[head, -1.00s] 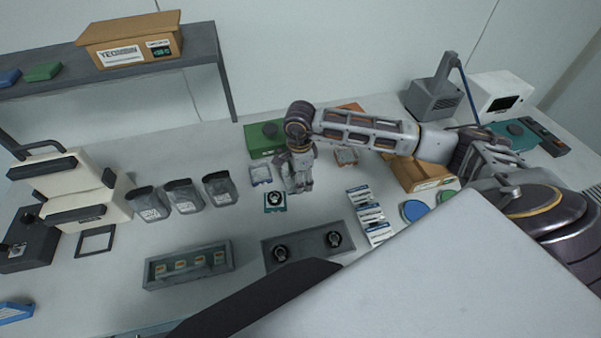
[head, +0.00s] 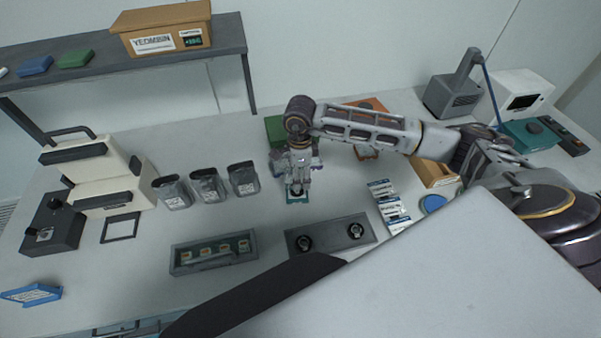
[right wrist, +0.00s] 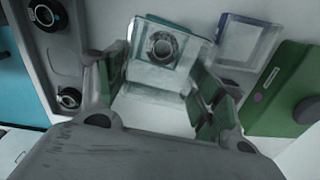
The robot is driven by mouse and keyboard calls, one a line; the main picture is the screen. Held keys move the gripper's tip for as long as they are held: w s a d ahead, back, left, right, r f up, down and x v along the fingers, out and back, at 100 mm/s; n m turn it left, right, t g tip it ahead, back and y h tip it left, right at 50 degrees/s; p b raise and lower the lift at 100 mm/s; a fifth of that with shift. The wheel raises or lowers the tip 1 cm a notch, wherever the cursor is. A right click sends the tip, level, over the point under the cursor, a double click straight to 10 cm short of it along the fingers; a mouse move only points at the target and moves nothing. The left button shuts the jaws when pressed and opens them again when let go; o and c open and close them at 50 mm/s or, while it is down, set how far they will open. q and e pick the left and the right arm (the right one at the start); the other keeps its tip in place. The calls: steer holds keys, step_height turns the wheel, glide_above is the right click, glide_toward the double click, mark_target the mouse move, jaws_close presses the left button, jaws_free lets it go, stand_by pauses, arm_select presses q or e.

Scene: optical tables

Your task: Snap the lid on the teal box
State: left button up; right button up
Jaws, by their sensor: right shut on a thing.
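The teal box (head: 297,201) is a small open-looking tray with a dark round lens-like part in it, on the table in the middle of the head view. It also shows in the right wrist view (right wrist: 178,27), beyond the fingertips. My right gripper (head: 298,182) points down just over the box. In the right wrist view its green-padded fingers (right wrist: 160,100) are shut on a clear lid (right wrist: 150,78). The lid overlaps the box in that view; I cannot tell whether they touch. The gripper hides part of the box in the head view. My left gripper is not in view.
A blue-edged clear box (right wrist: 243,45) and a green box (right wrist: 285,90) lie beside the teal box. A grey holder with two round parts (head: 330,235) stands in front. Several dark pouches (head: 207,186) lie left, and labelled packets (head: 388,202) right.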

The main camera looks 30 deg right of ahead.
steer(key=shift+d, duration=0.1)
stand_by(0.4)
steer(key=shift+f, duration=0.2)
steer(key=shift+f+b, duration=0.45)
steer(key=shift+f, duration=0.95)
steer(key=shift+f+b, duration=0.65)
steer(key=shift+b, duration=0.15)
steer(key=shift+f+b, duration=1.3)
steer(key=shift+b, duration=0.35)
stand_by(1.5)
steer(key=o, duration=1)
